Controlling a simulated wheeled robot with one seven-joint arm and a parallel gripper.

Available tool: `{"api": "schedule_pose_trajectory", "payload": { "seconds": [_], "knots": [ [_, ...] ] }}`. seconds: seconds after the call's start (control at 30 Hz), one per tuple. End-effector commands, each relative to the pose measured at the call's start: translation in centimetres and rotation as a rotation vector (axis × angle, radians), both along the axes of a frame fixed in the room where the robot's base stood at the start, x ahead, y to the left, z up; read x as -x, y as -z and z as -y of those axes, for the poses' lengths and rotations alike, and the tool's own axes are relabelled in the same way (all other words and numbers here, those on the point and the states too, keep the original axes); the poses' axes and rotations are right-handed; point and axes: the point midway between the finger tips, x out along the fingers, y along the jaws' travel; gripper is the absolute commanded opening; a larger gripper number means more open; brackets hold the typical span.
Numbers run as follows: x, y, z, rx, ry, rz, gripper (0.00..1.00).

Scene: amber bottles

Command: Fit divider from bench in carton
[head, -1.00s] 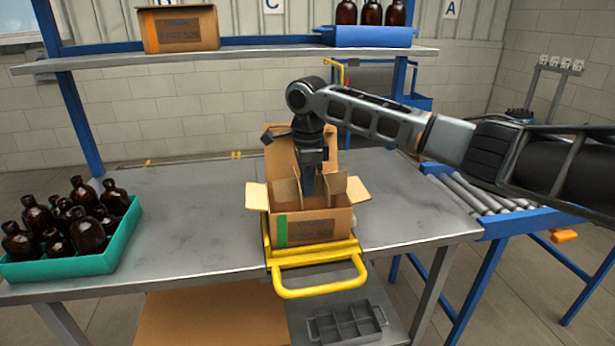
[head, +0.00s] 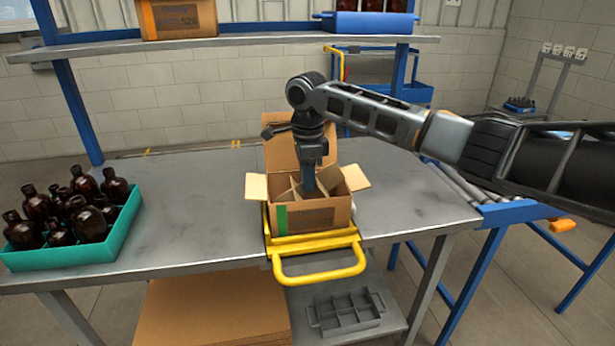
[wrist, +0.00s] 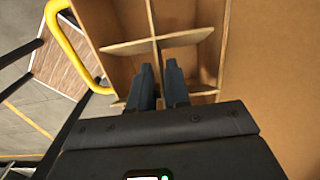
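The open carton (head: 325,216) stands on the bench against the yellow frame, its flaps spread outward. The brown divider (wrist: 130,46) is inside the carton; its crossing panels show in the wrist view, and their upper edges sit near the rim in the head view. My gripper (head: 308,187) points down into the carton. In the wrist view its two dark fingers (wrist: 160,68) are close together on either side of a divider panel and look shut on it. The fingers hide part of the panel, and the divider's lower edges are hidden.
A teal tray (head: 120,238) of amber bottles stands at the bench's left. The yellow frame (head: 318,265) juts over the front edge. A grey compartment tray (head: 346,314) lies on the lower shelf. The bench (head: 200,210) between bottles and carton is clear.

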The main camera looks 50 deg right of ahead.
Motion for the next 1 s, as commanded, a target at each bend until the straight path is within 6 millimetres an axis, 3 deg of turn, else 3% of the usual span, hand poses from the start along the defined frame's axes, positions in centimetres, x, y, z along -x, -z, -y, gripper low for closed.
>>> {"api": "schedule_pose_trajectory", "payload": {
  "seconds": [0.2,0.5,1.0],
  "knots": [
    [0.0,-0.2,0.1,0.001,0.000,0.002,0.36],
    [-0.1,-0.6,0.0,0.003,-0.001,0.002,0.36],
    [-0.1,-7.4,0.0,0.002,-0.001,0.002,0.36]
  ]
}}
